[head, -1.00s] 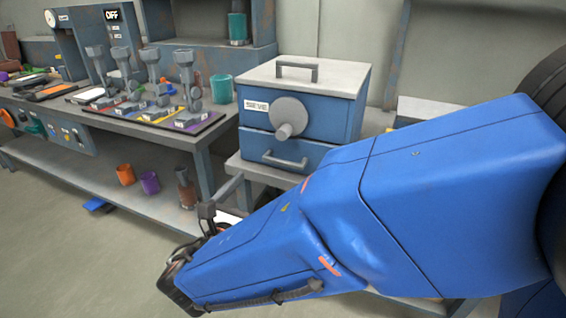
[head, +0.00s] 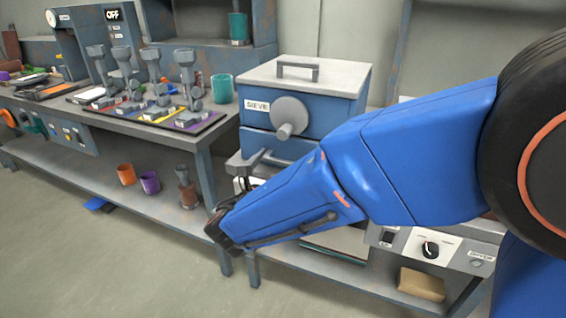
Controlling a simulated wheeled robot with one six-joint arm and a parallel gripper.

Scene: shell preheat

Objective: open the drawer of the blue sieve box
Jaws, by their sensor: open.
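The blue sieve box (head: 347,110) stands in the middle of the head view, with a pale lid, a top handle and a round grey knob (head: 289,116) on its front. Its drawer (head: 300,148) is the lower front panel, and it looks shut. The drawer's bar handle is mostly hidden behind my gripper and arm. My blue arm covers the right part of the drawer.
A bench at left carries a teal cup (head: 221,88) and a dark tray (head: 205,127) of several grey tools. An orange cup (head: 126,174), a purple cup (head: 149,182) and a brown bottle (head: 187,188) stand on its lower shelf. A dryer panel (head: 430,249) is at lower right.

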